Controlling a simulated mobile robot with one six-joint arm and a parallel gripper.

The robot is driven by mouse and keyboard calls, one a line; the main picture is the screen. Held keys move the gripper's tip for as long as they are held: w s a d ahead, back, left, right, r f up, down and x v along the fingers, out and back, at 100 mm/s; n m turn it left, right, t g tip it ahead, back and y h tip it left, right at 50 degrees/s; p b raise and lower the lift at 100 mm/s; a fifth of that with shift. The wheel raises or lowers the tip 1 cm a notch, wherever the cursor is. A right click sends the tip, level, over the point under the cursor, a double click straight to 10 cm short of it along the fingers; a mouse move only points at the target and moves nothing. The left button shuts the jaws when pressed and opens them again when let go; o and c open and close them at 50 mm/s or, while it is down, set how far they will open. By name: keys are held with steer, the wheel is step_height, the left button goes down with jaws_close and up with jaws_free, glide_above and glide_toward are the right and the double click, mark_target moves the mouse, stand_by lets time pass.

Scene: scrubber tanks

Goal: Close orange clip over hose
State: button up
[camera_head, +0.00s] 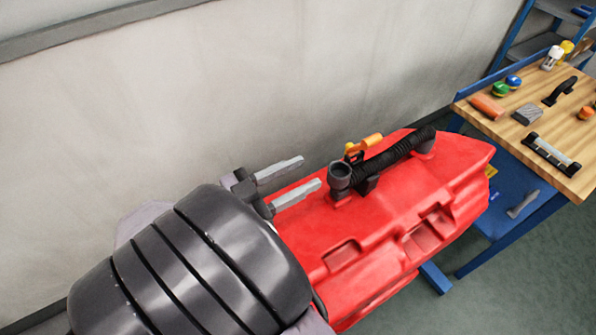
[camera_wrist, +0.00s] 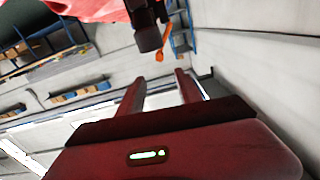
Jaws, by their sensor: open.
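The orange clip (camera_head: 364,145) stands up at the back side of the black corrugated hose (camera_head: 392,161), near the hose's left end, on top of the red tank (camera_head: 420,210). It appears raised, not lying across the hose. In the wrist view the clip (camera_wrist: 166,42) shows beside the dark hose end (camera_wrist: 148,38), beyond my fingertips. My gripper (camera_head: 311,171) is open and empty, left of the hose's grey end fitting (camera_head: 341,177), with a visible gap between. It also shows in the wrist view (camera_wrist: 159,80). The clip's hinge is partly hidden by the hose.
A wooden workbench (camera_head: 570,160) with several tools stands at the right. A blue shelf (camera_head: 530,45) is behind it. A pale wall (camera_head: 250,90) runs behind the tank.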

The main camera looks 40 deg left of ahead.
mark_target(362, 147)
steer(key=shift+c, duration=0.3)
